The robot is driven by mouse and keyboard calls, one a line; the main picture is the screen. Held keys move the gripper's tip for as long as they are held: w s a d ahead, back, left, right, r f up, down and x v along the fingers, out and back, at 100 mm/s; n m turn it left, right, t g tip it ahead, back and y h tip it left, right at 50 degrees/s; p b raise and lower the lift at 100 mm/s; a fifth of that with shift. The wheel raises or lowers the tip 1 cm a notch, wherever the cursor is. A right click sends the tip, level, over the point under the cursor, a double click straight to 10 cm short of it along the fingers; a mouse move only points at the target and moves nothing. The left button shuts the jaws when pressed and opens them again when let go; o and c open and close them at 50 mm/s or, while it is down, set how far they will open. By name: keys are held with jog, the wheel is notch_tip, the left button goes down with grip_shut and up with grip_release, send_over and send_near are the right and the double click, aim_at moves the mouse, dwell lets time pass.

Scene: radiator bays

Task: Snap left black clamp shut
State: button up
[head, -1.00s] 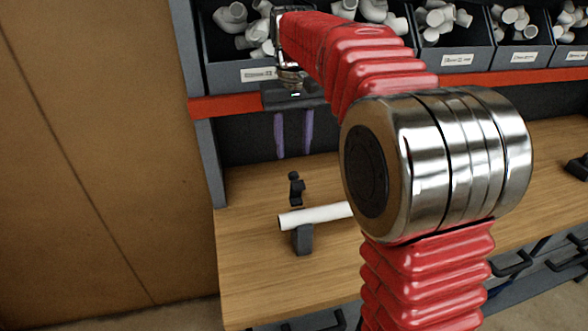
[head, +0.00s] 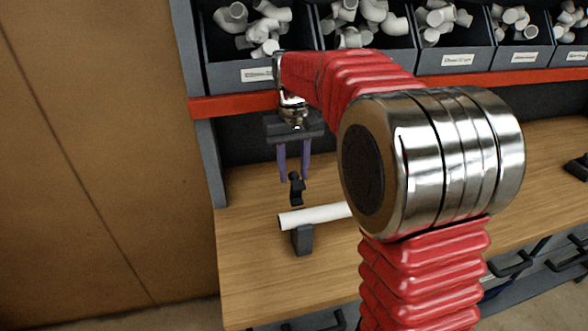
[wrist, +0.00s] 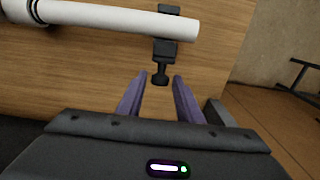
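The left black clamp (head: 302,240) stands on the wooden workbench with the left end of a white pipe (head: 315,215) resting on it. Its upper arm (head: 296,188) stands up behind the pipe, swung open. In the wrist view the clamp's arm (wrist: 160,75) points toward my gripper, and the pipe (wrist: 120,19) runs across the top. My gripper (head: 293,180) hangs fingers down just above and behind the clamp arm. Its two purple fingers (wrist: 160,80) are apart, with nothing held between them; the arm's knob lies near the gap between the tips.
Grey bins of white pipe fittings (head: 455,35) stand on a shelf above a red rail (head: 235,106). A brown wall (head: 100,150) is at left. In the wrist view a dark ring (wrist: 38,12) surrounds the pipe at far left. The bench front is clear.

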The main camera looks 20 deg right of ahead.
grip_shut()
